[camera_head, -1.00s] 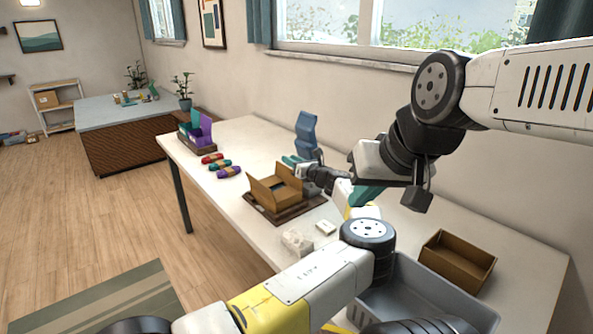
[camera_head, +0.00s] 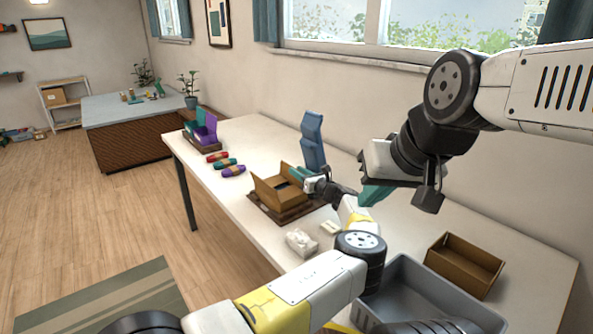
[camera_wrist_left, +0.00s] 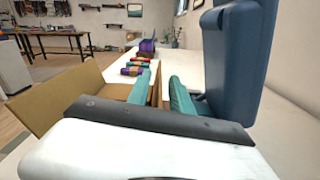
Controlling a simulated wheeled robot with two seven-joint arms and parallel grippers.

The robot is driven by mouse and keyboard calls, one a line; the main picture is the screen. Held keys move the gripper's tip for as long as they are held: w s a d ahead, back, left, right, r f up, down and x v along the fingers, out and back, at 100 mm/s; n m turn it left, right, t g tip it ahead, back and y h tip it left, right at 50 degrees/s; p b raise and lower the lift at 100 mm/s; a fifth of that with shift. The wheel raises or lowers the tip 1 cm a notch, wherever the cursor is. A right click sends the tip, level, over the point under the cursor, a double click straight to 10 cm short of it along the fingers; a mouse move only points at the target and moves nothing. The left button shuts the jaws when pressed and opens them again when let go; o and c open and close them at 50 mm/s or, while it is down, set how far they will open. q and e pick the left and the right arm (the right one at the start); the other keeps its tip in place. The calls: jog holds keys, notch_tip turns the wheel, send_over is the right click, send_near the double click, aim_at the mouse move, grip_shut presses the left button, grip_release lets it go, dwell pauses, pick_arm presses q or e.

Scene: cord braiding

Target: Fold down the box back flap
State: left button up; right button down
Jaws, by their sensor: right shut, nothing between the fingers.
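The open brown cardboard box (camera_head: 268,193) sits on a dark tray (camera_head: 290,216) on the white table, one flap standing up at its near left side. In the left wrist view a wide cardboard flap (camera_wrist_left: 60,100) leans outward on the left. My left gripper (camera_head: 298,174) is at the box's back edge and hides part of it. Its two teal fingers (camera_wrist_left: 160,92) are apart, with a thin strip of cardboard showing between them. Whether they touch it cannot be told. My right gripper (camera_head: 374,194) is shut and empty, above the table to the right.
A tall blue object (camera_head: 312,140) stands close behind the box. Several coloured cord bundles (camera_head: 226,164) and a purple organizer (camera_head: 205,128) lie to the left.

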pick_arm(q)
grip_shut()
jog(key=shift+s+a, duration=0.1)
jog(key=n, duration=0.1)
jog(key=a+n, duration=0.1)
jog(key=n, duration=0.1)
jog(key=shift+s+a+n, duration=0.1)
jog(key=shift+s+n, duration=0.2)
jog(key=shift+s, duration=0.1)
jog(key=shift+s+a+f+n, duration=0.1)
jog(key=shift+s+a+n, duration=0.2)
jog(key=shift+n, duration=0.55)
jog(key=shift+s+a+f+n, duration=0.15)
jog(key=shift+a+n, duration=0.15)
jog(key=shift+n, duration=0.55)
grip_release()
